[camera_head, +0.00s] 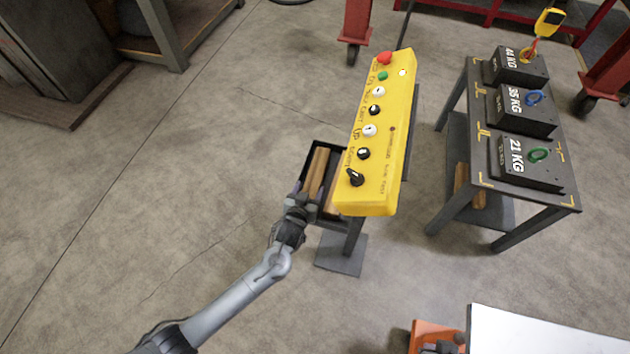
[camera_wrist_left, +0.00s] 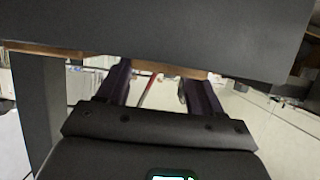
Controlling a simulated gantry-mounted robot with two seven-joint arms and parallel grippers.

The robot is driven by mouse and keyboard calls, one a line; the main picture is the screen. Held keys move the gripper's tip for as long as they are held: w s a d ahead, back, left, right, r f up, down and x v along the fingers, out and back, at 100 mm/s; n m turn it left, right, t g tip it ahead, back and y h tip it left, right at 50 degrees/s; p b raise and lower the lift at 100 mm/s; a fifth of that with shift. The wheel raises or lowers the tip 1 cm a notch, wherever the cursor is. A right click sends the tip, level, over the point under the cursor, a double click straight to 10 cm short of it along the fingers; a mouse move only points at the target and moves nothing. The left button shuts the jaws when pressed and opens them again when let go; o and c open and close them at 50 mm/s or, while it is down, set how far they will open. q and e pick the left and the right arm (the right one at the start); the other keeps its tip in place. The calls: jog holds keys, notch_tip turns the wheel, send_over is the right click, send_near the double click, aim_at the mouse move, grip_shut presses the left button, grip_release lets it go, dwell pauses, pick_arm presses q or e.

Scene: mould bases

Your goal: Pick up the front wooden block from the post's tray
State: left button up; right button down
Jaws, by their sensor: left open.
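The post's tray (camera_head: 309,152) is a dark, shallow box beside the yellow control panel, and the panel hides part of it. Brown wooden blocks lie in it: one long block (camera_head: 319,167) shows on the left and another (camera_head: 334,192) to its right. My left gripper (camera_head: 304,197) is open at the tray's near left edge, close to the blocks; contact cannot be told. In the left wrist view my open fingers (camera_wrist_left: 158,85) point under a large dark slab with a thin brown wooden strip (camera_wrist_left: 172,69) along its lower edge.
The yellow control panel (camera_head: 380,130) stands right beside the tray and overhangs it. A dark table (camera_head: 470,150) at the right carries black weights (camera_head: 522,112). A white surface (camera_head: 540,335) and an orange object (camera_head: 424,335) are at the front right. The floor at left is free.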

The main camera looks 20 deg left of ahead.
aim_at(315, 179)
pick_arm(q)
jog(key=shift+b+x, duration=0.35)
jog(key=shift+x, duration=1.1)
jog(key=shift+r, duration=0.1)
jog(key=c, duration=0.9)
jog(key=shift+c, duration=0.3)
jog(key=shift+r, duration=0.15)
